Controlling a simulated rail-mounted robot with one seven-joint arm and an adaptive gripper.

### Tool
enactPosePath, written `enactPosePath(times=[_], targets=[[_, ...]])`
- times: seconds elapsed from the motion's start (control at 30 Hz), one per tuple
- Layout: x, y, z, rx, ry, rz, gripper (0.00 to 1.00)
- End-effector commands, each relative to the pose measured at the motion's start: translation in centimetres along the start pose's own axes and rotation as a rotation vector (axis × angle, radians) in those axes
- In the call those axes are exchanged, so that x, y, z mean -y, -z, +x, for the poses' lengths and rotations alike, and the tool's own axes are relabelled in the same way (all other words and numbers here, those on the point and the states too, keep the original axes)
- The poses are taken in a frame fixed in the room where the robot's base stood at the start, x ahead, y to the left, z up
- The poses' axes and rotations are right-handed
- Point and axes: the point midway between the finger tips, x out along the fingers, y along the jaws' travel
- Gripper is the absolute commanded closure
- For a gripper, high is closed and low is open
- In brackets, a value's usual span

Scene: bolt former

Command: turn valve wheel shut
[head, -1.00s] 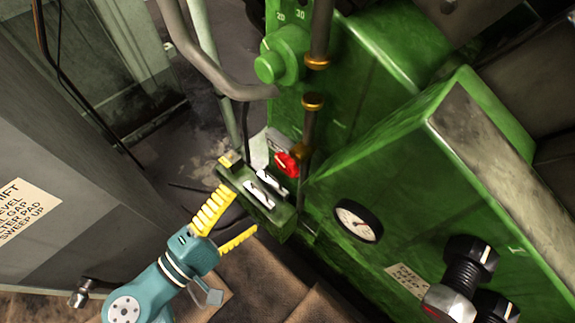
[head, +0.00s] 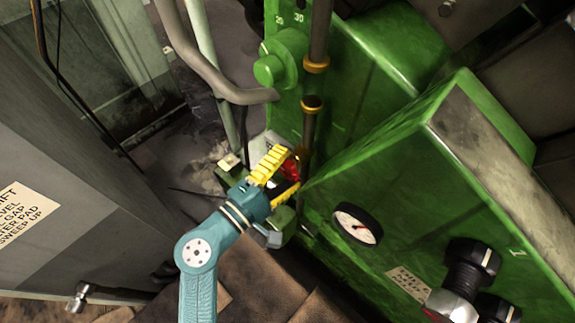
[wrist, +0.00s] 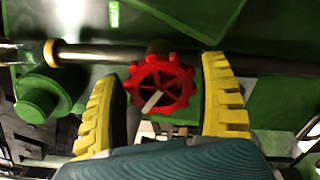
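The valve wheel (wrist: 161,86) is a small red scalloped wheel with a pale bar across its lower face. In the wrist view it sits between the two yellow fingers of my gripper (wrist: 164,95), with gaps visible on both sides. In the head view the red wheel (head: 292,168) is partly hidden behind the upper finger of my gripper (head: 277,178). The fingers are spread apart. I cannot tell how far the wheel reaches in depth between them.
The green machine (head: 380,110) fills the right side, with a gauge (head: 358,224) and black knobs (head: 472,262). A vertical pipe (head: 318,45) runs just above the wheel. A green round knob (head: 278,65) and a bent grey pipe (head: 205,65) are close by. A grey cabinet (head: 70,170) stands left.

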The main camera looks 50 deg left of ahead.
Motion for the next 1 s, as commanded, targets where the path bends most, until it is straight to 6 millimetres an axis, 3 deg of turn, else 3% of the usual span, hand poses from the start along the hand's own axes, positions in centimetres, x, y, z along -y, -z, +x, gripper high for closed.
enactPosePath(times=[0.03, 0.2, 0.27, 0.67, 1.0], targets=[[0.00, 0.00, -0.02, 0.000, 0.000, 0.000, 0.36], [0.00, 0.01, -0.03, 0.000, 0.000, 0.000, 0.68], [0.00, 0.01, -0.03, 0.000, 0.000, 0.000, 0.76], [0.17, 0.10, -0.03, -0.001, -0.001, 0.082, 0.76], [0.37, 0.19, -0.06, -0.001, -0.003, 0.347, 0.76]])
